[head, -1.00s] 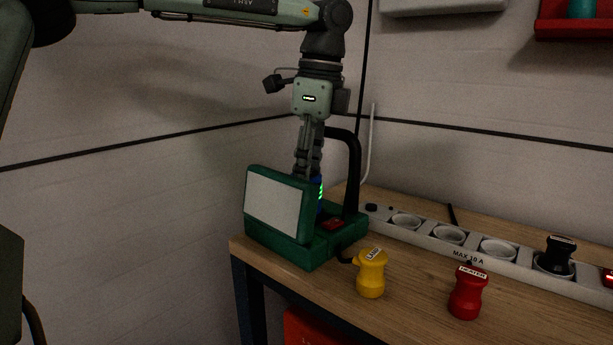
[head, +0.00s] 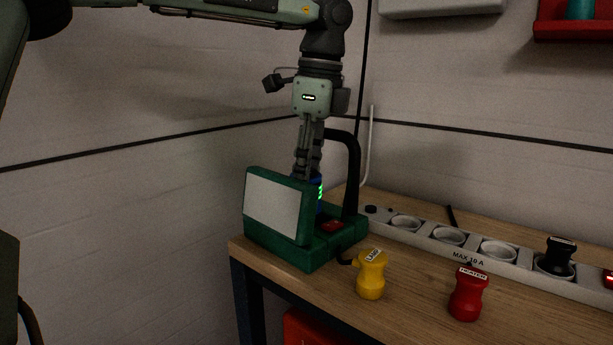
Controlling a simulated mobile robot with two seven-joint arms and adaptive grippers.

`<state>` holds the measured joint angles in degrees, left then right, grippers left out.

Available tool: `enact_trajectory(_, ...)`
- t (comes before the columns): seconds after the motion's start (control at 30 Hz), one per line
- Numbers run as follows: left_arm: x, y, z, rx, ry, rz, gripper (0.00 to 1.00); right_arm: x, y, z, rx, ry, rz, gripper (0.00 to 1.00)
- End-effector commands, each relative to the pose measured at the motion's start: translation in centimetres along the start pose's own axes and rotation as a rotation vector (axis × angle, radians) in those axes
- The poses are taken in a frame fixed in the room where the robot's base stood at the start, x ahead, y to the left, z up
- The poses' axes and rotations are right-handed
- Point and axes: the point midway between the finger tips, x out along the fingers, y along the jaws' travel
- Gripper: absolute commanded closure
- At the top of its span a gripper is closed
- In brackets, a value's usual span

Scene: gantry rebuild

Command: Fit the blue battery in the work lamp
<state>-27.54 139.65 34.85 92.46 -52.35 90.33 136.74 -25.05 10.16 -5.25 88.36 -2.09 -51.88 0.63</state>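The work lamp (head: 277,207) is green with a pale panel and a black handle, and stands at the left end of the bench. The blue battery (head: 319,191) shows as a narrow blue strip with green lights behind the lamp's panel. My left gripper (head: 309,174) points down from above, with its fingers close together at the battery's top. It looks shut on the battery; the fingertips are partly hidden by the lamp panel. How deep the battery sits in the lamp is hidden. My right gripper is not in view.
A yellow plug (head: 371,275) marked LAMP and a red plug (head: 467,294) marked HEATER stand on the wooden bench (head: 415,300). A power strip (head: 470,252) runs behind them with a black plug (head: 558,257) in one socket. Walls close in behind the lamp.

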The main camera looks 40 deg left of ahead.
Motion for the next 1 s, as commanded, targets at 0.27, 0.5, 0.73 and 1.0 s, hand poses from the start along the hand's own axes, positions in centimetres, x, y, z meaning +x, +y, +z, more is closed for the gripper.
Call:
enact_trajectory(0.27,0.2,0.0,-0.1,0.000,0.000,-0.001,1.00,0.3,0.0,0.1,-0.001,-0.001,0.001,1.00)
enact_trajectory(0.5,0.7,0.0,-0.1,0.001,0.000,-0.002,1.00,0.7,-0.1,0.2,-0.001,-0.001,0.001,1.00)
enact_trajectory(0.73,1.1,0.0,-0.2,0.000,0.000,-0.002,1.00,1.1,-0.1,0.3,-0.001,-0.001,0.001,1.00)
enact_trajectory(1.0,1.2,0.0,-0.2,0.001,0.000,0.000,0.48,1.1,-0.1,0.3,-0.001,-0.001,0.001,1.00)
